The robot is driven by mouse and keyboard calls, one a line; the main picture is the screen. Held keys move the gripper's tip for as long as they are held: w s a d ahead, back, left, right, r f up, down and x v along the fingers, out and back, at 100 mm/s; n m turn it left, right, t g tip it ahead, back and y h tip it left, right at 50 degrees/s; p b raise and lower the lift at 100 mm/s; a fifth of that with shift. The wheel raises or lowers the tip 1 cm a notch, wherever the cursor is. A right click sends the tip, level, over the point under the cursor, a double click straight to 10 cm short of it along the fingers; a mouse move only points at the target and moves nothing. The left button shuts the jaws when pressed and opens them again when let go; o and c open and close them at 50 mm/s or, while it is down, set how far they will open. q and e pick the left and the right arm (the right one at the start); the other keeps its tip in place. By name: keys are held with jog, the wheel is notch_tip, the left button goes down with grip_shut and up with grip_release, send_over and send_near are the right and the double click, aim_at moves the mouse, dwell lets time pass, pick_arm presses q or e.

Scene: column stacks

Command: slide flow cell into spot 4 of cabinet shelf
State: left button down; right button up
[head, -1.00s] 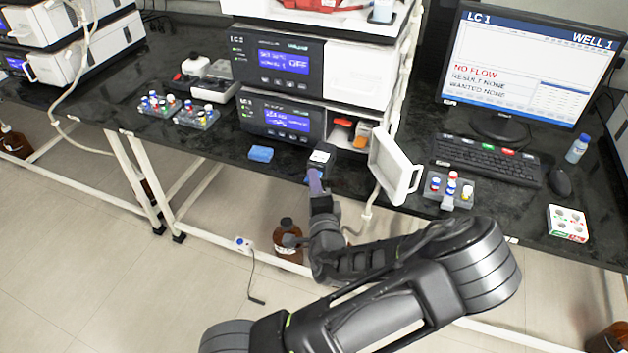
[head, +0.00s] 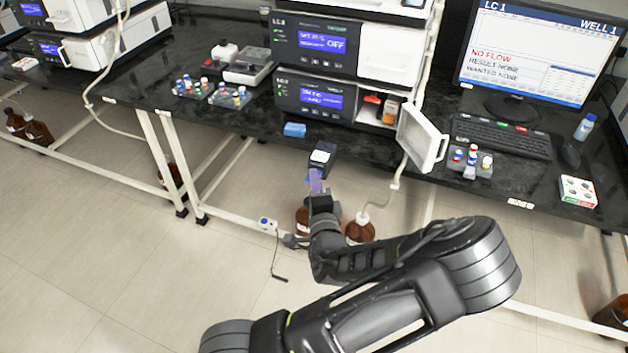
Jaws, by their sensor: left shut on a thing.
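My left gripper (head: 318,182) is shut on a dark, boxy flow cell (head: 321,154) with a white label on its top. It holds the cell in front of the bench's front edge, clear of the bench top in the picture. The cabinet shelf (head: 381,106) is the open bay at the right of the lower LC unit (head: 314,98). Its white door (head: 422,138) is swung open. Red, orange and white items sit inside; the separate spots are too small to tell apart. The cell is outside the bay, below and left of it in the picture. My right gripper is not in view.
A blue block (head: 294,130) lies near the bench edge. Vial racks (head: 192,87) stand at the left, another rack (head: 470,161) right of the door. A monitor (head: 541,50) and keyboard (head: 502,136) stand at the right. Brown bottles (head: 359,230) are below the bench.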

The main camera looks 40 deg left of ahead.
pick_arm(q)
jog(key=w+d+r+m+t+h, duration=0.2)
jog(key=w+d+m+h, duration=0.3)
jog(key=d, duration=0.7)
jog(key=w+d+r+m+t+h, duration=0.3)
jog(key=w+d+h, duration=0.4)
jog(key=d, duration=0.4)
jog(key=shift+d+m+t+h, duration=0.35)
jog(key=shift+m+t+h, duration=0.25)
jog(key=shift+m+h, duration=0.25)
jog(key=shift+w, duration=0.1)
